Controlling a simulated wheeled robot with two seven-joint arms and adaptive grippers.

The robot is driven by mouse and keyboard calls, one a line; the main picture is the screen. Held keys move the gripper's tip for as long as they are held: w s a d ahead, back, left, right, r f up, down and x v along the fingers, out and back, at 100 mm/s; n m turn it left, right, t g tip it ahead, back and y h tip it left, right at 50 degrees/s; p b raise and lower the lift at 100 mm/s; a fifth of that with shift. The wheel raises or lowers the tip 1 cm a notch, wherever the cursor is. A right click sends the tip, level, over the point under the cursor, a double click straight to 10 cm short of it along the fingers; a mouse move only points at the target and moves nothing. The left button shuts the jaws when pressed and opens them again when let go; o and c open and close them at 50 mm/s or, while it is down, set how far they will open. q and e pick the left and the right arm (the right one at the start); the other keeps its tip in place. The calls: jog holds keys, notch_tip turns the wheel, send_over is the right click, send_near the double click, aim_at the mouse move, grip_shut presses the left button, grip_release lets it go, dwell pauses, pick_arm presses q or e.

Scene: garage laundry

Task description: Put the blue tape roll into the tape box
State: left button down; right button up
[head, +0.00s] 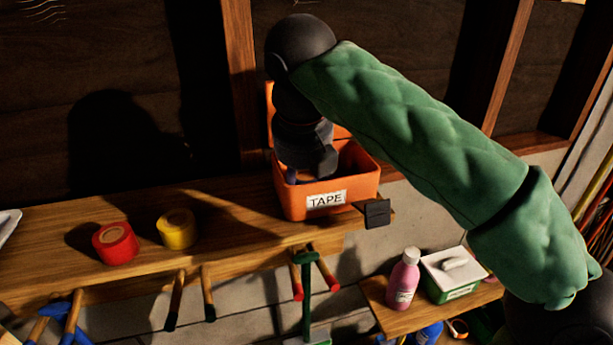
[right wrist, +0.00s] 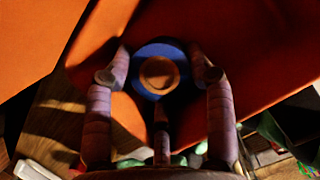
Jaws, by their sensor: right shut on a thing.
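The tape box (head: 300,206) is an orange open bin with a white TAPE label, standing on the wooden shelf. My right gripper (head: 300,176) reaches down from above into the box's opening. In the right wrist view, my right gripper's fingers (right wrist: 161,72) are shut on the blue tape roll (right wrist: 160,50), a blue ring with a brown core. Orange box walls (right wrist: 255,55) surround it there. The roll is hidden in the head view, and I cannot tell whether it touches the box floor. My left gripper is not in view.
A red tape roll (head: 115,244) and a yellow tape roll (head: 177,229) sit on the shelf (head: 230,235) left of the box. Tools hang below its front edge. A pink bottle (head: 403,279) and a green-and-white box (head: 455,273) stand on a lower shelf at right.

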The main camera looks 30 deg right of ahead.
jog(key=shift+a+f, duration=0.2)
jog(key=shift+f, duration=0.15)
jog(key=shift+a+f, duration=0.15)
jog(key=shift+f, duration=0.35)
jog(key=o, duration=1.2)
jog(key=shift+d+v, duration=0.2)
jog(key=shift+v, duration=2.15)
jog(key=shift+d+v, duration=0.2)
jog(key=shift+v, duration=2.2)
